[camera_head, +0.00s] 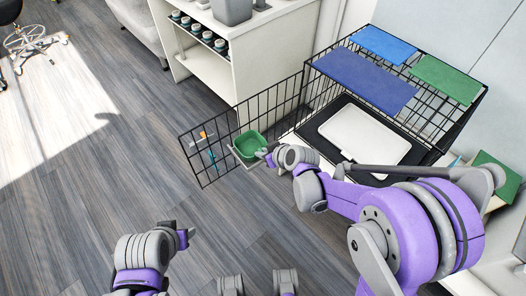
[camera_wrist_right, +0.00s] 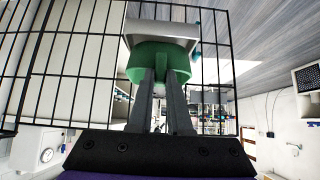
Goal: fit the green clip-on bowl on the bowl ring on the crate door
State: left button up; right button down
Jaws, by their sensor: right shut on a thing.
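The green clip-on bowl (camera_head: 250,144) is at the open wire crate door (camera_head: 200,160), upright in the head view. My right gripper (camera_head: 266,153) is shut on its near right side. In the right wrist view the fingers (camera_wrist_right: 160,82) meet the green bowl wall (camera_wrist_right: 186,62). A light grey bowl ring (camera_head: 239,158) shows at the bowl's lower left edge; a grey plate-like part (camera_wrist_right: 165,30) shows beyond the bowl in the wrist view. I cannot tell whether the bowl sits in the ring or just above it. My left gripper (camera_head: 184,236) is low and away from the door; its jaw opening is unclear.
The wire crate (camera_head: 440,125) stands right of the door, with blue and green panels on top and a white pad (camera_head: 365,132) in a dark tray inside. A white shelf unit (camera_head: 228,70) with several jars stands behind. Small orange and blue items hang on the door.

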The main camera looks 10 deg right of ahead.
jog(key=shift+f+b, duration=0.8)
jog(key=shift+f, duration=0.3)
jog(key=c, duration=0.8)
grip_release()
jog(key=p+v, duration=0.2)
jog(key=v, duration=0.9)
jog(key=shift+f, duration=0.1)
jog(key=s+d+r+m+h+p, duration=0.1)
jog(key=s+d+r+m+p, duration=0.1)
jog(key=s, duration=0.4)
jog(key=s+d+r+m+g+h+p, duration=0.1)
jog(key=s+d+r+m+h+p, duration=0.1)
jog(key=s+r+p, duration=0.3)
jog(key=s+d+r+m+g+h+p, duration=0.1)
jog(key=s+d+r+m+p, duration=0.1)
jog(key=s+r, duration=0.4)
jog(key=shift+s+d+r+h+p, duration=0.15)
jog(key=shift+d+h+p, duration=0.05)
jog(key=shift+d+p, duration=0.2)
jog(key=shift+s+d+r+h+p, duration=0.1)
jog(key=shift+s+d+h+p, duration=0.15)
jog(key=shift+d, duration=0.2)
